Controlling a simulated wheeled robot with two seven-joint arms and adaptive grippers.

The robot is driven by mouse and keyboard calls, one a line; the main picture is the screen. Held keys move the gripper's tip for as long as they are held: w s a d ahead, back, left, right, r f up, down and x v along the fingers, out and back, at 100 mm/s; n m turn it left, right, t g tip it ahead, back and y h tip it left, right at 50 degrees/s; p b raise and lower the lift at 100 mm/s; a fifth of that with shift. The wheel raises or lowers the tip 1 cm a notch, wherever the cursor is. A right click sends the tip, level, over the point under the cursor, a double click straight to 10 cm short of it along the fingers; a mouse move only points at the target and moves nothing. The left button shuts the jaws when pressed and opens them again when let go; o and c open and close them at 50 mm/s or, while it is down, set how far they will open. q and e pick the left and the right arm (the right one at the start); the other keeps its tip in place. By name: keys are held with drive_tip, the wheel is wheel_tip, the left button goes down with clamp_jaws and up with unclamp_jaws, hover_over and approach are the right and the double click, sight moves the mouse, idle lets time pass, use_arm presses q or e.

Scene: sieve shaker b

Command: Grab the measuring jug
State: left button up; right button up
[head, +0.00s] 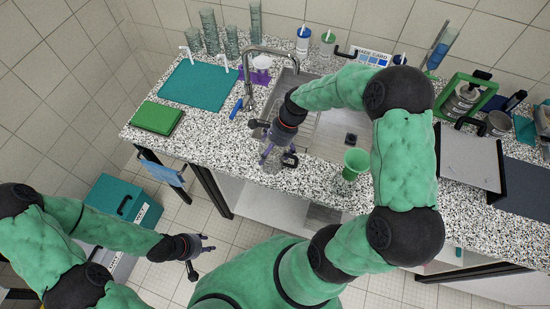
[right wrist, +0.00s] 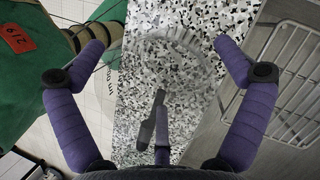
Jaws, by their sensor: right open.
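The measuring jug (head: 271,158) is clear and see-through, with a dark handle, near the counter's front edge in the head view. In the right wrist view its faint round rim and clear wall (right wrist: 178,72) show between my fingers. My right gripper (head: 266,140) is directly over the jug in the head view, pointing down and partly covering it. In the right wrist view the right gripper (right wrist: 160,60) is open, one purple finger on each side of the jug. I cannot tell whether they touch it. My left gripper (head: 202,256) is open and empty, low in front of the counter.
A sink (head: 330,133) lies right of the jug, with a tap (head: 252,75) behind. A teal mat (head: 199,85) and a green stack (head: 157,118) lie at left. A blue cloth (head: 163,172) hangs at the front.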

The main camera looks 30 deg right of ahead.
drive_tip(key=c, duration=1)
drive_tip(key=shift+r, duration=0.1)
